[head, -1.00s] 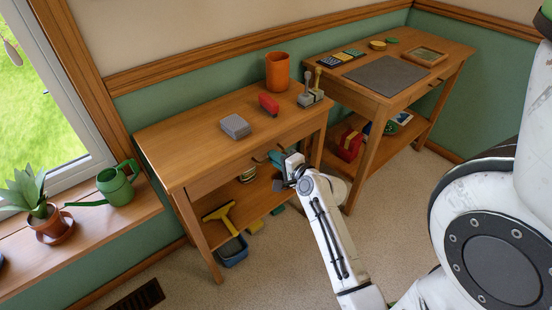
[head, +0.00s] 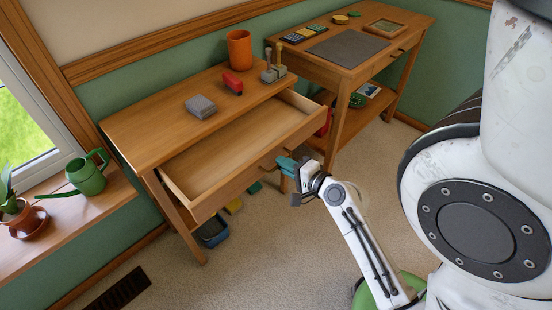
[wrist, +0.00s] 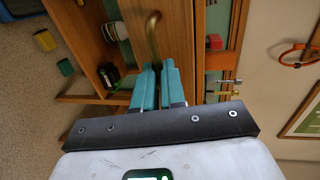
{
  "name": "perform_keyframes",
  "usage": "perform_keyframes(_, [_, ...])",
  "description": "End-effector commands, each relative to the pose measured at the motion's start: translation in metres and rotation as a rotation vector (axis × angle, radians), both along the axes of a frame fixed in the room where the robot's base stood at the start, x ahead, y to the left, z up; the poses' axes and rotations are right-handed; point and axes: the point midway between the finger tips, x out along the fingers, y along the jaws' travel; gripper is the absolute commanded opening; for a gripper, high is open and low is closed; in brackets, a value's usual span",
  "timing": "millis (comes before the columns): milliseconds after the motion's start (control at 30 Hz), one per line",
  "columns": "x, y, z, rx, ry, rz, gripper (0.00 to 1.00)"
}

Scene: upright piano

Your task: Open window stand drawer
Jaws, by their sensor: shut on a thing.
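The window stand (head: 150,122) is the wooden table beside the window. Its wide drawer (head: 235,148) is pulled well out, and the inside looks empty. My gripper (head: 287,165) is at the drawer front, with its teal fingers on the handle. In the wrist view the curved brass handle (wrist: 153,35) runs down between the fingers (wrist: 157,70), which are shut on it. The fingertips hide the handle's end.
A grey block (head: 201,106), a red stapler-like item (head: 232,82) and an orange cup (head: 239,49) stand on top. A second table (head: 415,20) is at the right. A green watering can (head: 87,174) sits on the sill.

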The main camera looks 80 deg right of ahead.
Motion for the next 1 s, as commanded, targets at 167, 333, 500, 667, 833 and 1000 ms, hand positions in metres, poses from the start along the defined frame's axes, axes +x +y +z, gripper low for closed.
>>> perform_keyframes(167, [-0.0063, 0.0042, -0.0013, 0.001, 0.002, 0.001, 0.0])
perform_keyframes(333, [-0.0064, 0.0041, -0.001, 0.001, 0.002, 0.001, 0.0])
perform_keyframes(500, [-0.0062, 0.004, -0.0011, 0.001, 0.002, 0.001, 0.15])
perform_keyframes(667, [-0.0061, 0.0038, -0.0006, 0.001, 0.001, 0.0, 0.3])
perform_keyframes(833, [-0.0061, 0.0037, -0.0003, 0.001, 0.001, 0.0, 0.35])
perform_keyframes(1000, [-0.0075, 0.0046, -0.0001, 0.001, 0.001, 0.0, 0.35])
